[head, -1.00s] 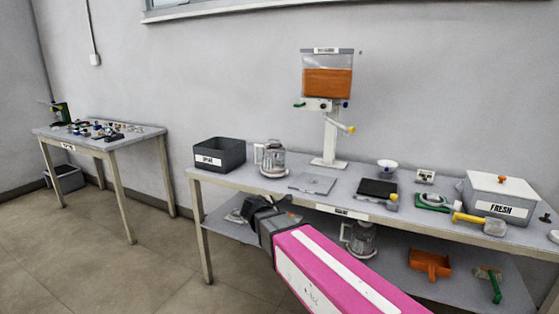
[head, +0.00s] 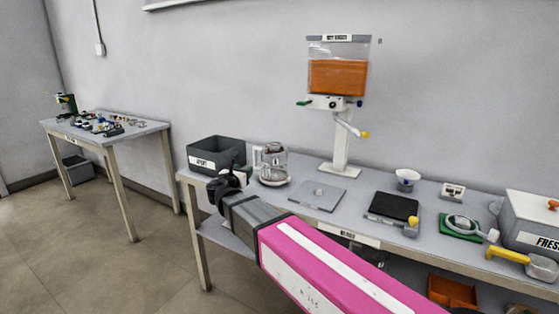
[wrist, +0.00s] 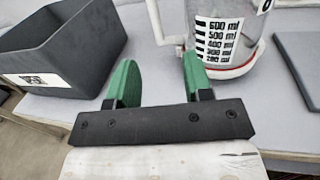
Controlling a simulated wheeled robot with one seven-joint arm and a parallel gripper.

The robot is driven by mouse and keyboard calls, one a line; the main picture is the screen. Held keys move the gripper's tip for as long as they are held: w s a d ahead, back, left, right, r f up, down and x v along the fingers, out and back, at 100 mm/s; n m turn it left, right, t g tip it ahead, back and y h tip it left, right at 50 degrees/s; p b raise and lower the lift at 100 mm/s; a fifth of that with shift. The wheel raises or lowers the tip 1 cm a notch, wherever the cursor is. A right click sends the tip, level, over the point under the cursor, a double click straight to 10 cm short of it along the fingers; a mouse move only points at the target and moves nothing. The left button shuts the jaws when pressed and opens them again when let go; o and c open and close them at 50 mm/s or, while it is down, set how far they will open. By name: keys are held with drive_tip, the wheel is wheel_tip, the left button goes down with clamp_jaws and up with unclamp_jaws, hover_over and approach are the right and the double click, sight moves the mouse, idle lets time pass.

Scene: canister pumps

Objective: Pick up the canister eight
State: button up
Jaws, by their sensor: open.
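A clear canister (head: 273,163) with a handle stands upright on the bench, just right of the dark bin. In the wrist view the canister (wrist: 232,30) shows a black-and-white millilitre scale, a reddish base rim and a pale handle on its left. A round label is cut off at the top edge, so I cannot read its number. My gripper (head: 228,180) is at the bench's front edge, in front of the bin and canister. In the wrist view its green fingers (wrist: 160,78) are open and empty. The right finger appears just before the canister's handle side, apart from it.
The dark open bin (head: 215,155) stands close left of the canister. A grey plate (head: 317,195) lies to its right, with a dispenser (head: 338,80) on a white stand behind. A black scale (head: 392,208) and a white FRESH box (head: 530,222) are farther right.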

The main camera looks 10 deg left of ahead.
sight(255, 159)
drive_tip(key=shift+w+a+r, duration=0.1)
drive_tip(key=shift+w, duration=0.5)
drive_tip(key=x, duration=0.5)
drive_tip(key=shift+f+x, duration=0.2)
drive_tip(key=shift+x, duration=1.05)
drive_tip(key=shift+f+x, duration=0.15)
drive_tip(key=shift+x, duration=1.15)
drive_tip(key=shift+a, duration=0.15)
clamp_jaws()
